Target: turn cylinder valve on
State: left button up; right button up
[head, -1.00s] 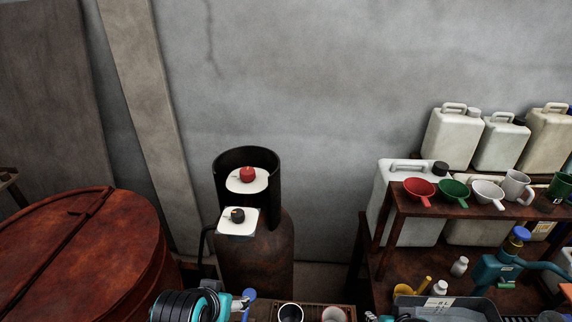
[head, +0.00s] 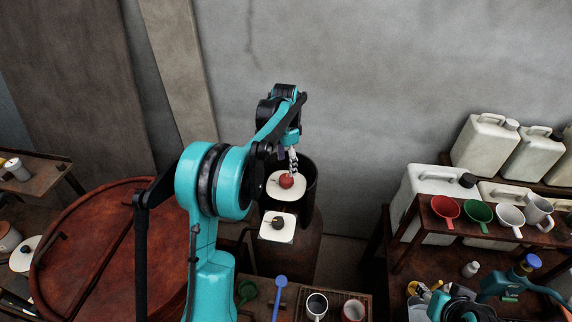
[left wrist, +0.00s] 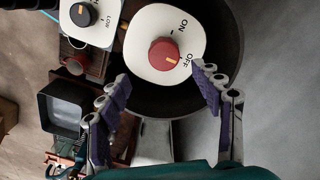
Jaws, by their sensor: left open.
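The gas cylinder (head: 305,245) is rusty and stands by the wall inside a black collar (head: 309,190). Its red valve knob (head: 286,181) sits on a white plate within the collar. In the left wrist view the red knob (left wrist: 164,54) has an orange mark on the side toward the OFF label; ON is printed on its other side. My left gripper (head: 292,158) is above the knob. In the left wrist view its purple-padded fingers (left wrist: 162,93) are spread apart with nothing between them, the knob lying beyond them. My right gripper is not in clear view.
A black dial (head: 277,223) on a second white plate sits in front of the collar. A large rusty round vat lid (head: 100,245) is at left. A shelf with funnels and jugs (head: 485,145) stands at right. Cups (head: 317,306) are at the bottom.

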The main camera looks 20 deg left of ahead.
aim_at(286, 177)
pick_arm(q)
jog(key=shift+w+a+f, duration=0.25)
jog(key=shift+w+a, duration=0.1)
notch_tip(286, 177, down, 8)
jog(key=shift+s+d+r+p, duration=0.1)
jog(key=shift+r+p, duration=0.1)
jog(key=shift+p, duration=0.25)
jog(key=c, duration=1.2)
